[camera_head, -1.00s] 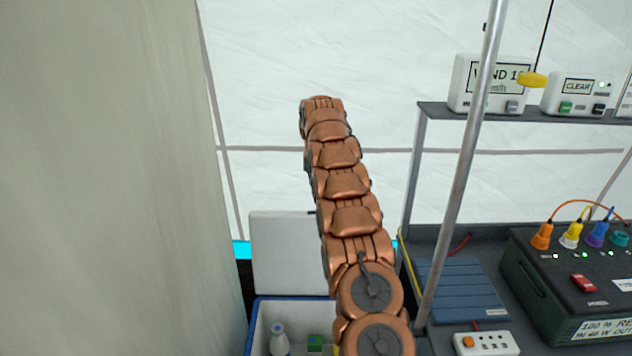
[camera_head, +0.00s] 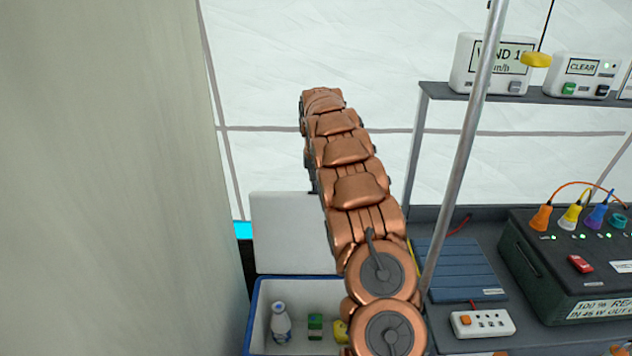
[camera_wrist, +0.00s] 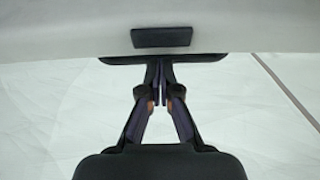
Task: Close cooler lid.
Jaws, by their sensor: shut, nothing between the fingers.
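The cooler (camera_head: 256,310) is a white box with a blue rim at the bottom of the head view. Its white lid (camera_head: 288,232) stands open and upright at the back of the box. My copper arm hides the right part of both. My gripper (camera_wrist: 161,72) shows in the wrist view, shut and empty. Its fingertips are close to a pale surface with a dark rectangular patch, probably the lid (camera_wrist: 70,35); contact cannot be told. The head view does not show my gripper.
A white bottle (camera_head: 281,322), a green carton (camera_head: 315,326) and a yellow item (camera_head: 341,331) are in the cooler. A metal pole (camera_head: 462,150) and a counter with a dark power box (camera_head: 535,275) stand right. A pale panel (camera_head: 110,180) fills the left.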

